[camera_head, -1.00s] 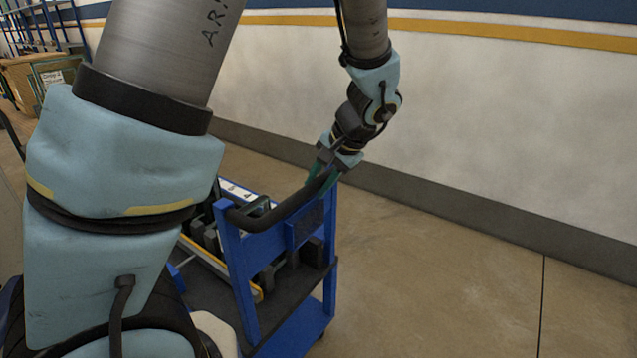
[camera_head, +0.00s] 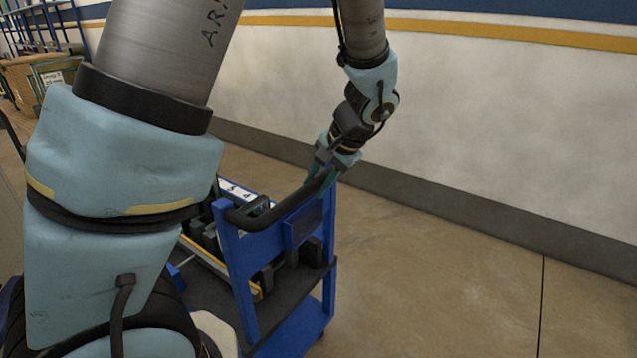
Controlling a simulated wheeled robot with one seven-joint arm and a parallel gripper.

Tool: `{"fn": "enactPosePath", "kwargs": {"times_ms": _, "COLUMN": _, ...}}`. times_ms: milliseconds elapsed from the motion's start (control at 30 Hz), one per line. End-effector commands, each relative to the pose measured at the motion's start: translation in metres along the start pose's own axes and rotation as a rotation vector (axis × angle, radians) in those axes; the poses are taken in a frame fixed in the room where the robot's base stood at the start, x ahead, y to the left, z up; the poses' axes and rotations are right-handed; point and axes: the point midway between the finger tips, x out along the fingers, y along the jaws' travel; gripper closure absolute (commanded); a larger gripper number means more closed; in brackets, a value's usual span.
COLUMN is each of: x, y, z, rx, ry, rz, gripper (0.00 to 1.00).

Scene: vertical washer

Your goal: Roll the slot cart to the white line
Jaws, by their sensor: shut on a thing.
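The slot cart (camera_head: 232,268) is a blue-framed cart with dark shelves, standing on the floor below and left of my gripper. Its black curved handle (camera_head: 270,215) runs along the top of its near end. My gripper (camera_head: 322,178) is shut on the handle near its right end, by the right blue post. Dark parts stand in the cart's slots, with a white numbered strip (camera_head: 238,190) behind the handle. My arm hides the cart's left side. I see no white line on the floor.
A white wall (camera_head: 480,130) with a yellow and blue stripe and a grey base runs along the right. Brown floor (camera_head: 430,280) with a dark seam (camera_head: 542,300) is clear to the right. A blue rack (camera_head: 40,28) and cardboard boxes (camera_head: 20,82) stand at the far left.

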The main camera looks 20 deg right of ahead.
Motion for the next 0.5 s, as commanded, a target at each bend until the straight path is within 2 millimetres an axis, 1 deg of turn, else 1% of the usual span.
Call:
{"fn": "enactPosePath", "kwargs": {"times_ms": 33, "x": 0.003, "y": -0.006, "z": 0.001, "rx": -0.003, "ry": -0.003, "rz": -0.004, "gripper": 1.00}}
{"fn": "enactPosePath", "kwargs": {"times_ms": 100, "x": 0.005, "y": -0.009, "z": 0.001, "rx": -0.004, "ry": -0.004, "rz": -0.004, "gripper": 1.00}}
{"fn": "enactPosePath", "kwargs": {"times_ms": 500, "x": 0.014, "y": -0.025, "z": 0.001, "rx": -0.005, "ry": -0.003, "rz": -0.004, "gripper": 1.00}}
